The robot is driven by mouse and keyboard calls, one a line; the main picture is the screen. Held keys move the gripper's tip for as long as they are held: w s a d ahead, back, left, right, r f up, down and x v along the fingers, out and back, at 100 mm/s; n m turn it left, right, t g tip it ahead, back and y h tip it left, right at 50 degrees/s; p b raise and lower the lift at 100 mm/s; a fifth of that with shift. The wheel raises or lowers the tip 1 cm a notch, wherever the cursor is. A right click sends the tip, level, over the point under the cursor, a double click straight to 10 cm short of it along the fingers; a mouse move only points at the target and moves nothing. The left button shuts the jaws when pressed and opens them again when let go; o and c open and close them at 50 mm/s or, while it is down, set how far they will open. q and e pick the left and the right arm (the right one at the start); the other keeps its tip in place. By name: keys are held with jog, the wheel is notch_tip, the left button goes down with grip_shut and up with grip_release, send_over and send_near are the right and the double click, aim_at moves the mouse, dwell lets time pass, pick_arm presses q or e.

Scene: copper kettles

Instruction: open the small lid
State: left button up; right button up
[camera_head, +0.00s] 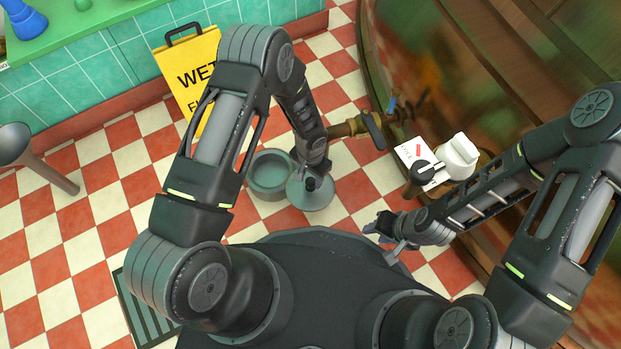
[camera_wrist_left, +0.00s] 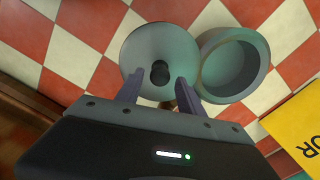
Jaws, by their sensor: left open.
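A round grey-green lid (camera_head: 316,197) with a dark knob (camera_head: 312,183) is low down beside an open round pot (camera_head: 268,175). In the left wrist view the lid (camera_wrist_left: 142,52) and its knob (camera_wrist_left: 160,72) lie ahead of my left gripper (camera_wrist_left: 160,86). The gripper is open, with the knob seen between its two fingertips and not gripped. The pot (camera_wrist_left: 232,66) is at its right there. In the head view my left wrist partly hides the lid. I cannot tell what is beneath it. My right gripper (camera_head: 388,237) looks open and empty, away from the lid.
A large copper kettle (camera_head: 455,75) fills the right side. A brass tap (camera_head: 352,128) juts out near my left wrist. A white device (camera_head: 459,153) sits on the kettle's side. A yellow wet-floor sign (camera_head: 188,72) stands behind my left arm.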

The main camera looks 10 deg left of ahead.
aim_at(310, 181)
pick_arm(q)
notch_tip(310, 181, up, 3)
jog(key=shift+r+p, duration=0.2)
jog(key=shift+p, duration=0.2)
pick_arm(e)
jog(key=shift+s+r, duration=0.15)
jog(key=shift+r, duration=0.55)
pick_arm(q)
jog(key=shift+s, duration=0.1)
